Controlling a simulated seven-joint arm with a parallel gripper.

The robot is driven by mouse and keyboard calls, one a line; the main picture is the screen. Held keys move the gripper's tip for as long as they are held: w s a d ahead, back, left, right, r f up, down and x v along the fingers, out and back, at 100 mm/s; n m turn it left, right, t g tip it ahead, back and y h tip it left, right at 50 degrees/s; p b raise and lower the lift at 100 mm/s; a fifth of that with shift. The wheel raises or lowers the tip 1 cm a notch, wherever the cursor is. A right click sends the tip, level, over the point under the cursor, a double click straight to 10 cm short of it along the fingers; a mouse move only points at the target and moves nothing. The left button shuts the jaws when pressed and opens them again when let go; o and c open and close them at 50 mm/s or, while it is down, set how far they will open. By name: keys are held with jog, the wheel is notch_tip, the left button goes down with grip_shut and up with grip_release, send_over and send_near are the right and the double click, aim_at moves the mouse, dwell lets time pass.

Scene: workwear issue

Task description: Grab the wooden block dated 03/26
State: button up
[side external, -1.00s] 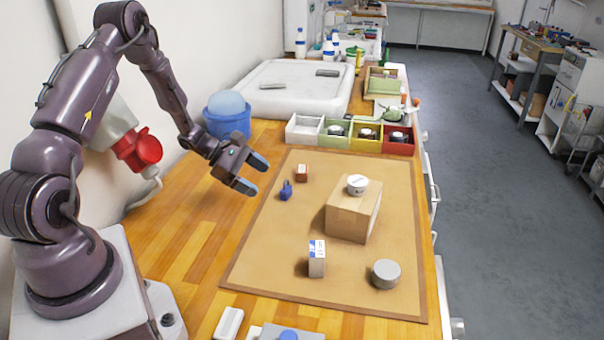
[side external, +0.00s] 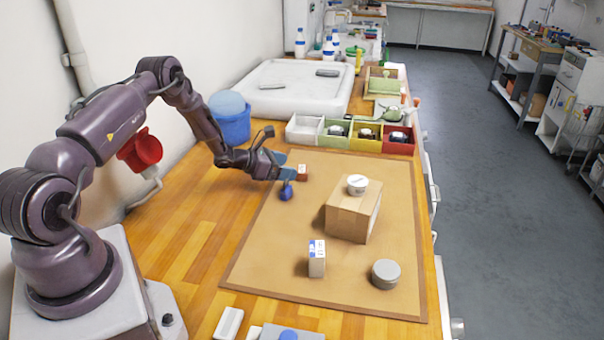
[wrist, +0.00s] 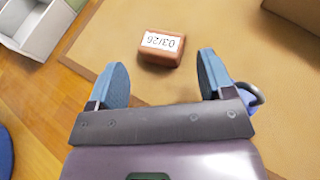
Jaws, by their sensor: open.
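The wooden block dated 03/26 (wrist: 161,49) is small and reddish-brown, with a white label on top. It lies on the tan mat (side external: 260,240), near its far left part, and also shows in the side view (side external: 302,173). My gripper (wrist: 163,78) is open and empty, low over the mat. In the wrist view the block lies just beyond the fingertips, roughly centred between them, not gripped. In the side view my gripper (side external: 290,168) points at the block from the left. Whether a fingertip touches it I cannot tell.
A small blue object (side external: 286,191) lies close to my gripper. A cardboard box (side external: 350,221) with a round white tin (side external: 357,185) on it stands right of centre. A white-blue carton (side external: 317,262) and a grey round tin (side external: 386,274) stand in front. Coloured bins (side external: 306,130) line the far side.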

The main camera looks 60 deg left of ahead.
aim_at(302, 173)
jog(key=x, duration=0.5)
jog(key=shift+s, duration=0.1)
jog(key=c, duration=0.7)
